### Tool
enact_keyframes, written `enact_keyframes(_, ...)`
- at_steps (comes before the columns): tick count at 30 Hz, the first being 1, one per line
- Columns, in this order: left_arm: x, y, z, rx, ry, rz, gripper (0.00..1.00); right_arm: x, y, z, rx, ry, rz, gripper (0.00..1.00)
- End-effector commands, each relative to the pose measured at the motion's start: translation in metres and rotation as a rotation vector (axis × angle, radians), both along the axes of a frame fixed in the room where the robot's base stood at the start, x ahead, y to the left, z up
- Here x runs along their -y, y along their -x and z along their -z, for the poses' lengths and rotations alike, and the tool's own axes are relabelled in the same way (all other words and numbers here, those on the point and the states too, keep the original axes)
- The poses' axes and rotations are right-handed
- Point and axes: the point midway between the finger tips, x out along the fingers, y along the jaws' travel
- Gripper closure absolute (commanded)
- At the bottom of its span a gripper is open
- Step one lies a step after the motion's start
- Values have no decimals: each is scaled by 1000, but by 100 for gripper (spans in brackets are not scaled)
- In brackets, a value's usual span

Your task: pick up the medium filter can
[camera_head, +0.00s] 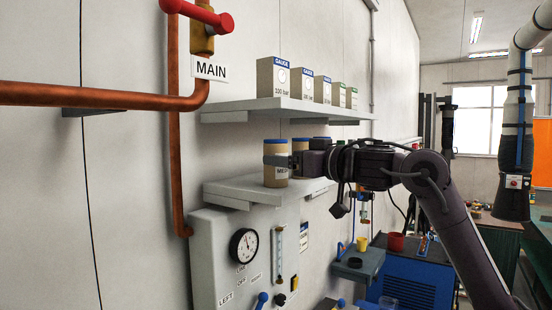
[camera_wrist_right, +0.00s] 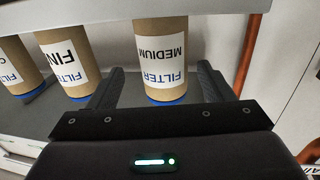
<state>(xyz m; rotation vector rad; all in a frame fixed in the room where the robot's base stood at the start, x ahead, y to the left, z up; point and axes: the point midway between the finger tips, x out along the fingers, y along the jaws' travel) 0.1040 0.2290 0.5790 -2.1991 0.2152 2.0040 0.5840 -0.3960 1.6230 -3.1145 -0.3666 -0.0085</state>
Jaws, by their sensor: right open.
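The medium filter can (camera_head: 274,180) stands on the lower wall shelf, a tan cylinder with a blue cap and a white label. In the right wrist view its label reads FILTER MEDIUM (camera_wrist_right: 162,50), and it appears upside down. My right gripper (camera_wrist_right: 163,75) is open, with one finger on each side of the can; the can is between them. In the head view the gripper (camera_head: 285,160) reaches in from the right at mid-can height, and a dark finger crosses the can's front. Whether the fingers touch it I cannot tell. My left gripper is out of view.
A fine filter can (camera_wrist_right: 70,62) and another can (camera_wrist_right: 18,65) stand beside it on the lower shelf (camera_head: 235,189). The upper shelf (camera_head: 270,105) with gauge boxes (camera_head: 278,78) hangs above. Copper pipe (camera_head: 174,150) and a gauge panel (camera_head: 225,265) are nearby.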

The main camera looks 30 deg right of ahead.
Motion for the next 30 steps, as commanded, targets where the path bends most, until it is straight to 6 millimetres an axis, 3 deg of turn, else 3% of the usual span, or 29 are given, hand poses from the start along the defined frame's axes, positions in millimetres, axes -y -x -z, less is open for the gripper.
enact_keyframes(4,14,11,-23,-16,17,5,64,-5,-20,-6,-5,-1,-2,26)
enact_keyframes(9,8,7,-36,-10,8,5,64,-11,-41,-4,-3,-1,-2,26)
enact_keyframes(18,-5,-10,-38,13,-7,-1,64,-11,-46,-1,-2,1,0,26)
enact_keyframes(30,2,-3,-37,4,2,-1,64,-11,-46,-1,-1,1,0,76)
